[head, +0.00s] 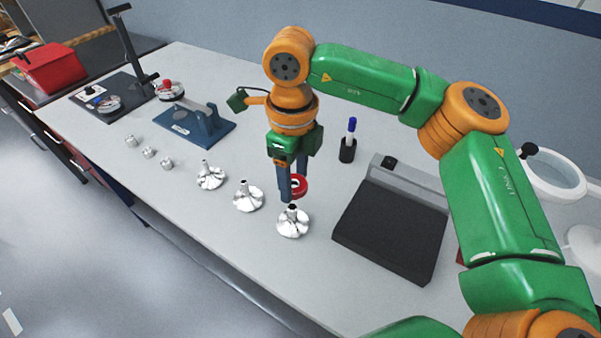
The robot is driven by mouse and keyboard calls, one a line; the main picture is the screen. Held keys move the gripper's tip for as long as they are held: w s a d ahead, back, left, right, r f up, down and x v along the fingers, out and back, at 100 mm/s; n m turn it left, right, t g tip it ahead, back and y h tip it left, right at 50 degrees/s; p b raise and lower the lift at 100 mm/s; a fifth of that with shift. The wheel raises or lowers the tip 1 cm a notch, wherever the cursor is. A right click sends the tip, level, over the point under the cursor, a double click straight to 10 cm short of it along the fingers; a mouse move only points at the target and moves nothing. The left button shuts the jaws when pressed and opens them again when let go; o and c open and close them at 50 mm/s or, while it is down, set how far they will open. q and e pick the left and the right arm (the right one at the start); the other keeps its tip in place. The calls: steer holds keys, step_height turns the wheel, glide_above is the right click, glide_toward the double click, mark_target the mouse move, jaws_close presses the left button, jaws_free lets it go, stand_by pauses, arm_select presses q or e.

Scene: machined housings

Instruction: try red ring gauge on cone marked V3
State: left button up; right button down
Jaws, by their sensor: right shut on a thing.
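The red ring gauge (299,186) is between the fingertips of my right gripper (291,190), which points down and is shut on it. The ring is just above and behind the nearest of three shiny metal cones (293,223), and looks apart from it. The two other cones, the middle one (247,197) and the far one (210,178), stand in a row to the left. I cannot read a V3 mark on any cone. The fingers hide part of the ring. My left gripper is not in view.
Several small parts stand on the bench, including a metal cylinder (149,152). A blue fixture (195,124) is behind the cones. A marker holder (348,152) and a black-topped plate (388,232) are right of the ring. A red bin (50,68) is far left.

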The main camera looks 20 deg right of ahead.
mark_target(293, 207)
steer(key=shift+w+a+f, duration=0.15)
steer(key=shift+w+a, duration=0.25)
steer(key=shift+s+d+f+b, duration=0.2)
steer(key=shift+f+b, duration=0.2)
steer(key=shift+b, duration=0.15)
step_height(293, 207, down, 3)
steer(key=b, duration=0.2)
steer(key=shift+b, duration=0.3)
steer(key=shift+f+b, duration=0.4)
steer(key=shift+f, duration=0.1)
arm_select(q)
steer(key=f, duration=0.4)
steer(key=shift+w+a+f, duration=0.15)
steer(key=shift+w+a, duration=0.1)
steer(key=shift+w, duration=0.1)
arm_select(e)
steer(key=shift+r, duration=0.1)
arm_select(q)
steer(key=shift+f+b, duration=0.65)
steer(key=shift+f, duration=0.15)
arm_select(e)
steer(key=shift+f, duration=0.7)
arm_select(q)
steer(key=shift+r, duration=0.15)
arm_select(e)
steer(key=shift+r, duration=0.15)
stand_by(0.6)
